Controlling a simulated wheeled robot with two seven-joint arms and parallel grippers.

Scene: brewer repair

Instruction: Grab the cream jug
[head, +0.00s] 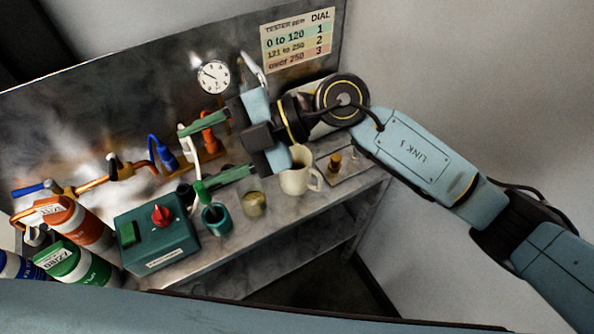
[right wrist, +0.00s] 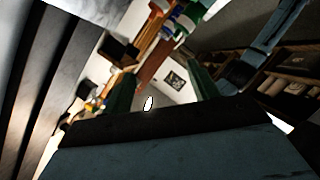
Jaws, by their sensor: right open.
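The cream jug (head: 296,176) stands upright on the metal counter toward its right end in the head view, its handle toward the right. My right gripper (head: 212,151) is open, its two green fingers pointing left, above the counter and to the left of the jug. The gripper body partly overlaps the jug's left upper edge, and nothing shows between the fingers. The right wrist view shows the green fingers (right wrist: 160,92) with the room beyond; I cannot make out the jug there. My left gripper is not in view.
Orange (head: 75,225) and green bottles (head: 78,262) stand at the left.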

